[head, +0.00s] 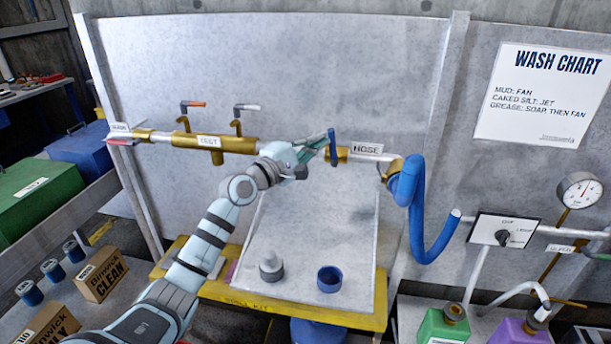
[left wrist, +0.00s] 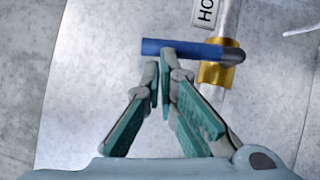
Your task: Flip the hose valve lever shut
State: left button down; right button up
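The hose valve has a brass body (head: 342,154) on the white pipe beside the HOSE label (head: 367,149). Its blue lever (head: 333,148) stands across the pipe line in the head view. In the left wrist view the lever (left wrist: 190,48) lies crosswise above the brass body (left wrist: 218,74). My left gripper (head: 323,142) is at the lever, on its left side in the head view. In the left wrist view its fingertips (left wrist: 160,64) are nearly together at the lever's free end, with nothing seen between them. Whether they touch it is unclear. My right gripper is out of view.
A brass TEST fitting (head: 210,142) with orange and grey levers sits left on the pipe. A blue hose (head: 416,205) hangs on the right. A grey nozzle (head: 271,266) and blue cup (head: 330,278) stand on the yellow-edged shelf below. A dial (head: 503,237) is further right.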

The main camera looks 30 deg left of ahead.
pick_arm(q)
jog(key=shift+d, duration=0.15)
dwell(0.4)
jog(key=s+a+b, duration=0.1)
jog(key=s+a, duration=0.4)
jog(key=s, duration=0.6)
jog(key=shift+s+a+f, duration=0.3)
jog(key=shift+s+a, duration=0.05)
jog(key=shift+a, duration=0.05)
